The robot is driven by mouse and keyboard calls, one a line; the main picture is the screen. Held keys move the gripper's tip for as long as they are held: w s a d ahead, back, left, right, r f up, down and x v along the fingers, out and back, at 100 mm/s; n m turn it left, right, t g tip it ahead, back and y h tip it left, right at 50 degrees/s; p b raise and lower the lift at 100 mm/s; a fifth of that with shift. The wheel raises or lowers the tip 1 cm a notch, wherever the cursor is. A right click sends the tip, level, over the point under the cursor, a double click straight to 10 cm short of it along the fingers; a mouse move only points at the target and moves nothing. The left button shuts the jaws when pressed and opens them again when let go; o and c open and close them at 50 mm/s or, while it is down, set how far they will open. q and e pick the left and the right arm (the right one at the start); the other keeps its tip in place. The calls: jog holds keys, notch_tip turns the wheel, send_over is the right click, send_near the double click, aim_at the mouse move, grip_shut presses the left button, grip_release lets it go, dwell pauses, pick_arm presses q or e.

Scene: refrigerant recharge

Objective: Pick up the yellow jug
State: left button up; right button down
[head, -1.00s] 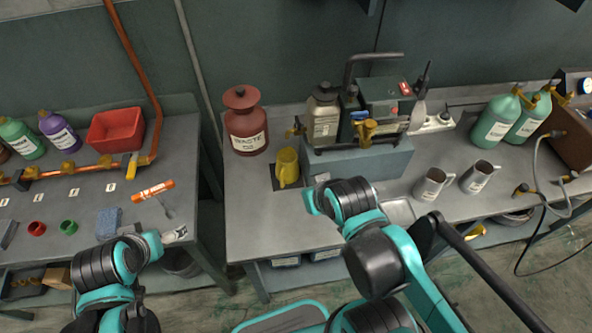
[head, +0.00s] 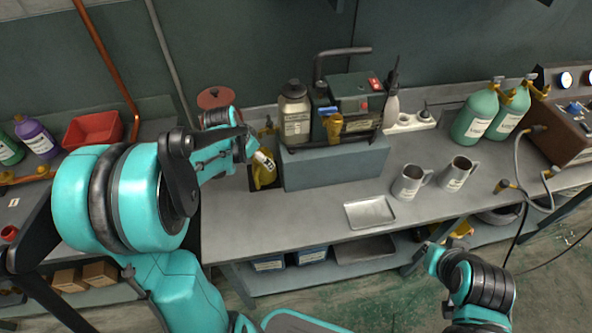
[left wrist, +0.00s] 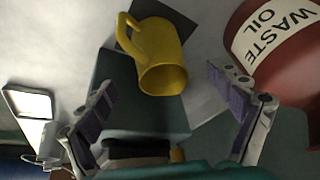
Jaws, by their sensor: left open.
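The yellow jug (head: 265,177) stands on a dark square on the workbench, partly hidden behind my left gripper (head: 256,160) in the head view. In the left wrist view the jug (left wrist: 163,62) lies ahead, with its open mouth toward the camera and its handle at the upper left. My left gripper (left wrist: 162,82) is open, with its fingers apart on either side of the jug's lower end. I see no finger touching it. My right gripper (head: 420,260) is low in front of the bench at the right; its jaws are too unclear to read.
The red waste oil container (left wrist: 285,45) is close to the right finger in the wrist view. A grey block (head: 335,165) with a pump machine (head: 350,100) stands just right of the jug. Two metal mugs (head: 408,183) and a shallow tray (head: 370,212) are farther right.

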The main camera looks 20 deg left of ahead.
aim_at(262, 171)
pick_arm(q)
jog(key=b+x, duration=0.1)
jog(key=x, duration=0.2)
jog(key=b+x, duration=0.2)
jog(key=x, duration=0.2)
jog(key=shift+s+d+f+b, duration=0.15)
jog(key=shift+f+b, duration=0.15)
jog(key=shift+w+f, duration=0.25)
jog(key=shift+f, duration=0.1)
jog(key=shift+s+r, duration=0.1)
jog(key=shift+c, duration=1)
jog(key=c, duration=1.2)
